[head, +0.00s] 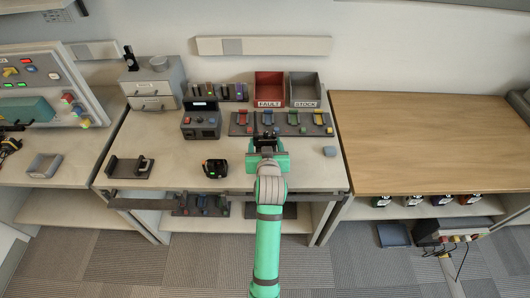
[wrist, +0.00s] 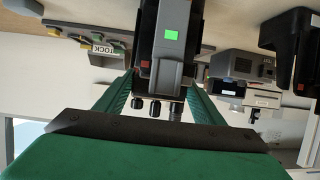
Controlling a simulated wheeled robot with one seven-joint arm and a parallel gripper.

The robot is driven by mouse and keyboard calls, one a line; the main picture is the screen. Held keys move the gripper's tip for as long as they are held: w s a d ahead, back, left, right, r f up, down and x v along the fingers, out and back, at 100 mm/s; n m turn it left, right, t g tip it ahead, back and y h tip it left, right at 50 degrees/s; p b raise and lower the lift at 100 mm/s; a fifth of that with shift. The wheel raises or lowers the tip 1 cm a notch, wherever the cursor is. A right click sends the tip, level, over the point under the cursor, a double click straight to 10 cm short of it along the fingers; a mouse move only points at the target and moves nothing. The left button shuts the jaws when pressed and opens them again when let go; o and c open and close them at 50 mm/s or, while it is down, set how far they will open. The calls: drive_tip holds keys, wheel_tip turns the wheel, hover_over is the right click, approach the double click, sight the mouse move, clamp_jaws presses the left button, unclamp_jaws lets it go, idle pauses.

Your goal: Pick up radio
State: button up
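A dark radio (wrist: 165,50) with a lit green screen, a red mark and several black knobs fills the upper middle of the wrist view, which is upside down. The green fingers of my gripper (wrist: 162,95) lie along both sides of it, with no clear gap, so my gripper looks shut on it. Its lower end is cut off by the frame edge. In the head view my gripper (head: 266,137) is over the middle table, and the dark radio is small at its tip.
A grey tester (head: 201,123) stands to the left behind. Behind my gripper are a rack of coloured modules (head: 282,123), a red FAULT bin (head: 269,88) and a grey STOCK bin (head: 305,90). A black holder (head: 130,167) sits at the left front. The wooden table (head: 430,140) is clear.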

sight(265, 140)
drive_tip(key=c, duration=0.6)
drive_tip(key=shift+o, duration=0.2)
drive_tip(key=shift+r, duration=0.1)
wheel_tip(265, 140, up, 23)
drive_tip(key=shift+r, duration=0.15)
idle(1.1)
